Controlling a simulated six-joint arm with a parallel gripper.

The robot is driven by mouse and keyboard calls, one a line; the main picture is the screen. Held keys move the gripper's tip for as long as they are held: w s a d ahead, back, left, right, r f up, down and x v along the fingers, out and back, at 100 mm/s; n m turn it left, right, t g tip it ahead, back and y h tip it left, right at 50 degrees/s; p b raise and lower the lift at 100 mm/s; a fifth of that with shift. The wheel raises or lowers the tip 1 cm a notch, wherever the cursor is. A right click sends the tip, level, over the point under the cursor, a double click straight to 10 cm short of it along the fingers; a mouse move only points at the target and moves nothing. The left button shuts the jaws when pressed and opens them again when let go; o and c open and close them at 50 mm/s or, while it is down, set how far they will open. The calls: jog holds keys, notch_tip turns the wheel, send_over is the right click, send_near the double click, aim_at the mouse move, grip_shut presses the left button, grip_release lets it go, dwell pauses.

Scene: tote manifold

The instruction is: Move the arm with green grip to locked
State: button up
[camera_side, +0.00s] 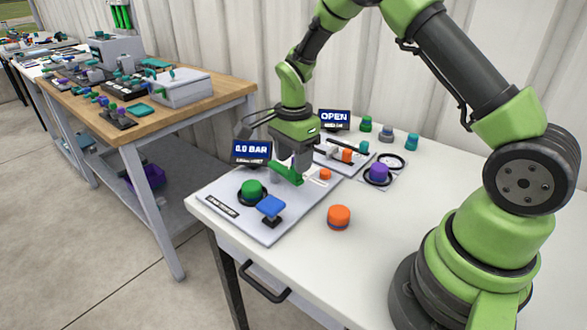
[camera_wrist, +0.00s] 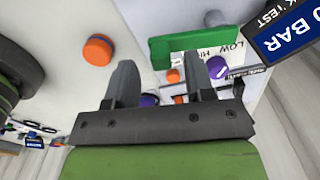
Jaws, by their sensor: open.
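A long green grip (camera_side: 288,173), part of an arm on the light grey panel, lies just below and beside my gripper (camera_side: 297,165) in the side view. In the wrist view the green grip (camera_wrist: 190,47) lies beyond the fingertips, mostly toward the right finger. My gripper (camera_wrist: 160,68) is open, with two dark grey fingers apart and nothing held between them. Whether a finger touches the grip I cannot tell. The fingers partly hide the panel behind. No marking that reads locked can be made out.
The panel (camera_side: 225,213) also carries a green round knob (camera_side: 252,188), a blue square handle (camera_side: 270,208) and a "0.0 BAR" display (camera_side: 252,150). An "OPEN" display (camera_side: 334,118), a purple knob (camera_side: 378,172) and a loose orange cap (camera_side: 339,217) stand nearby.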

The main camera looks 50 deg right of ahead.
jog(key=shift+f, duration=1.6)
jog(key=shift+c, duration=0.5)
grip_shut()
